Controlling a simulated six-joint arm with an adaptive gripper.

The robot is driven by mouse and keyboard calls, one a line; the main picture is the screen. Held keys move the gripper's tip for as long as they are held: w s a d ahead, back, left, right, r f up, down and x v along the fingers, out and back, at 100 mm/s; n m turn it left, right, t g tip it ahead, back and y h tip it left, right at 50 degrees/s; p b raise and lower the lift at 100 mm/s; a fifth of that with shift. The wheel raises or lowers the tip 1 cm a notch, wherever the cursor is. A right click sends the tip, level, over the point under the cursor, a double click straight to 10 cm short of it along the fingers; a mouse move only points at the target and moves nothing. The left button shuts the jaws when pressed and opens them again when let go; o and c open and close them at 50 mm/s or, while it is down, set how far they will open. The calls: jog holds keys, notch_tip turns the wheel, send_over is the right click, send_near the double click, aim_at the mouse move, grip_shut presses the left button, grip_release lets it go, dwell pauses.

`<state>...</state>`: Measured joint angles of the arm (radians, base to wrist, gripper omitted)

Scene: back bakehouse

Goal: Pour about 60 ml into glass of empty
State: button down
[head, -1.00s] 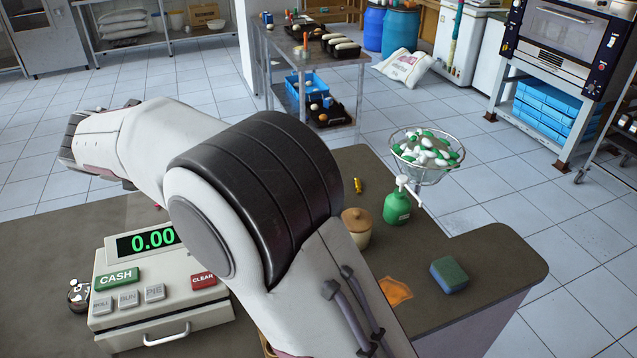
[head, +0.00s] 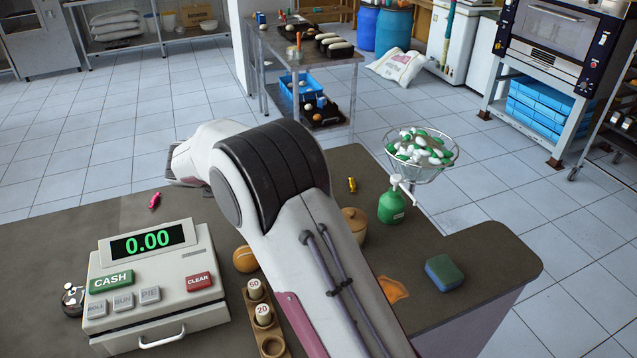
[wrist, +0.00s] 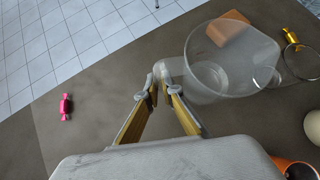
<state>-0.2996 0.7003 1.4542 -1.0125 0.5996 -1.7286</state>
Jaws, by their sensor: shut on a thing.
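My gripper (wrist: 159,92) shows in the wrist view with its two fingers close together. It is shut on the near side of a clear jug (wrist: 215,72), apparently at its handle. The jug is over the counter, with its lip towards the right; I cannot make out any liquid in it or judge its tilt. A thin clear ring (wrist: 302,76) at the right edge may be the rim of a glass; what it holds cannot be told. In the head view my arm hides the jug, the fingers and any glass.
A pink candy (head: 154,201) lies on open counter.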

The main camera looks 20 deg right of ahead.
jog(key=shift+w+d+f, duration=0.1)
jog(key=shift+d+f, duration=0.4)
jog(key=shift+f, duration=0.05)
jog(key=s+d+r+m+t+y, duration=0.1)
jog(key=d+r+m+t+y, duration=0.1)
jog(key=r, duration=0.4)
jog(key=s+d+r+m+t+y, duration=0.2)
jog(key=d+r+m+y, duration=0.1)
jog(key=d+r+y, duration=0.2)
jog(key=shift+s+d+r+t+y+p, duration=0.3)
jog(key=shift+d+r+t+p, duration=0.1)
jog(key=shift+r, duration=0.65)
jog(key=shift+s+d+r+m+t+y+p, duration=0.15)
jog(key=shift+d+r+m+t+y+p, duration=0.2)
jog(key=shift+d+r+m, duration=0.2)
jog(key=shift+s+d+r+p, duration=0.1)
jog(key=shift+d+r+p, duration=0.05)
jog(key=shift+p, duration=0.3)
dwell(0.6)
jog(key=shift+s+d+r+m+t+y+p, duration=0.25)
jog(key=shift+d+r+m+p, duration=0.1)
jog(key=shift+d, duration=0.1)
jog(key=shift+s+d+r+m+t+y+p, duration=0.1)
jog(key=shift+d+r+m+t+y+p, duration=0.15)
jog(key=shift+d+p, duration=0.15)
dwell(1.1)
jog(key=shift+a, duration=0.1)
